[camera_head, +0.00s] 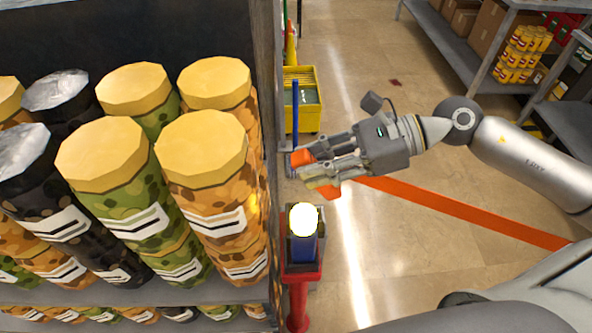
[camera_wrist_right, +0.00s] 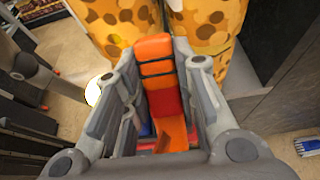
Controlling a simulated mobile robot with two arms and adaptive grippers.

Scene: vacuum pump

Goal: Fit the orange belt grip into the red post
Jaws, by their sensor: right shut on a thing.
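My right gripper (camera_head: 312,172) is shut on the orange belt grip (camera_head: 302,157), which pokes out past the fingertips. In the right wrist view the orange grip (camera_wrist_right: 158,75) lies lengthwise between the fingers, crossed by dark bands. An orange belt (camera_head: 460,212) runs from the gripper to the right across the aisle. The red post (camera_head: 298,302) stands below the gripper in the head view, with a dark and blue head and a round white top (camera_head: 303,219). The grip is apart from the post in the head view. My left gripper is not in view.
A shelf of large jars (camera_head: 205,150) with yellow lids stands close on the left. A yellow bucket (camera_head: 301,100) is on the floor behind the gripper. Grey shelves (camera_head: 460,48) with boxes are at the upper right. The aisle floor (camera_head: 390,280) is open.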

